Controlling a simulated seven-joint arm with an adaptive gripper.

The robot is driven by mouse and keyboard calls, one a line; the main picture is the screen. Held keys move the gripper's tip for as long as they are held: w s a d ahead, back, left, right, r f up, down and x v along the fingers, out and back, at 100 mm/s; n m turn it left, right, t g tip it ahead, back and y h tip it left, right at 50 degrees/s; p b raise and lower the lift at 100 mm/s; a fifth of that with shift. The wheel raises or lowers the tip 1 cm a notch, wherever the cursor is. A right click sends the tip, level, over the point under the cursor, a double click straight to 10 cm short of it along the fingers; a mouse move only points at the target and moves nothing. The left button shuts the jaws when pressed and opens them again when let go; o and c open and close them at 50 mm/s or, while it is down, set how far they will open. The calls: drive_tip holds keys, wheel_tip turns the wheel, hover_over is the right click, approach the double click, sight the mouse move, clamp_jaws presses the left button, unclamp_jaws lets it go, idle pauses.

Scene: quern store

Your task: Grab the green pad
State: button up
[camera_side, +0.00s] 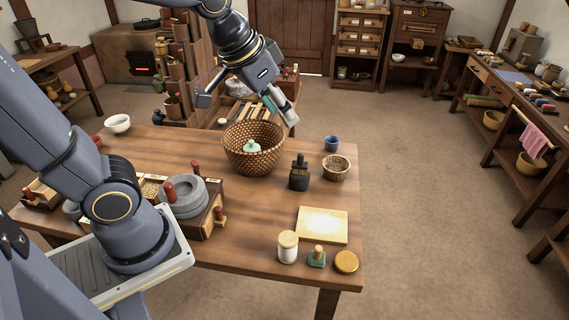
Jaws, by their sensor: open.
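Two green things could be the pad, and I cannot tell which. A small dark green block with a wooden knob (317,258) stands near the table's front right edge, between a white lidded jar and a round yellow-brown disc. A pale green knobbed piece (251,147) lies inside the woven basket (262,162). My gripper (245,106) is open and appears empty, above the back of the table near the basket's far rim. A teal patch shows on the inner side of its right finger. The basket wall hides the lower part of the pale green piece.
A black bottle-like piece (299,173), a small woven bowl (336,167) and a blue cup (331,143) stand right of the basket. A pale yellow board (322,225) lies in front. The white jar (288,247) and disc (346,262) flank the dark green block. A stone quern (190,198) stands left.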

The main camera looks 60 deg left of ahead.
drive_tip(key=w+d+f+m+g, duration=0.1)
drive_tip(key=w+d+f+g, duration=0.15)
drive_tip(key=w+f, duration=0.4)
drive_tip(key=m+g, duration=0.2)
drive_tip(key=g, duration=0.1)
hover_over(319, 248)
wheel_tip(319, 248, down, 16)
wheel_tip(319, 248, down, 10)
drive_tip(key=shift+w+f, duration=0.15)
drive_tip(key=shift+f, duration=3.1)
clamp_jaws()
